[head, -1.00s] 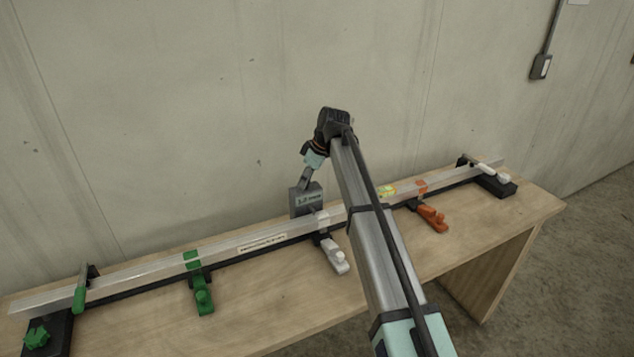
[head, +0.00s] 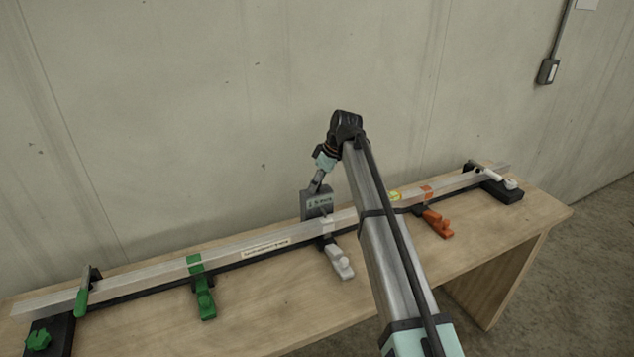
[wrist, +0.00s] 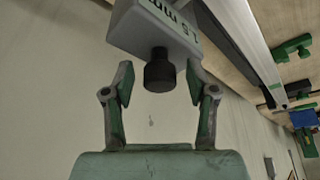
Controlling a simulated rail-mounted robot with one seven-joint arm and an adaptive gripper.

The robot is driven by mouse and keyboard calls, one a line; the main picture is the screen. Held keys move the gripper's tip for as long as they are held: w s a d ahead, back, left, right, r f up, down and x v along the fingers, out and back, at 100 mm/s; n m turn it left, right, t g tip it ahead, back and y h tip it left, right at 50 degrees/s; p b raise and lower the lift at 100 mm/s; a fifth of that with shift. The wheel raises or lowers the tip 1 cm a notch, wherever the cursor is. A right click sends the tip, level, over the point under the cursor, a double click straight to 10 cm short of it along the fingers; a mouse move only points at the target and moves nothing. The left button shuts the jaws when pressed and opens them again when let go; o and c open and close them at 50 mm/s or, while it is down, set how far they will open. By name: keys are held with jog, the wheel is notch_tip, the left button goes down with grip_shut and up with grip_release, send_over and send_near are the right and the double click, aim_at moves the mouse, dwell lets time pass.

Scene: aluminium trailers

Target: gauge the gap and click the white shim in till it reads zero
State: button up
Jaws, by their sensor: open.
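My gripper (wrist: 158,84) is open, with one finger on each side of the knob and gaps showing. In the head view my gripper (head: 318,179) is just above the gauge. The white shim piece sits at the rail's front; its seating is unclear.
A green piece (head: 205,298) and an orange piece (head: 437,223) sit along the rail. A green-handled clamp (head: 83,292) and white-handled clamp (head: 488,172) are at its ends. The wooden bench (head: 270,300) has free room in front; the wall (head: 200,120) is close behind.

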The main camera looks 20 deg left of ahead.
jog(key=v, duration=1.2)
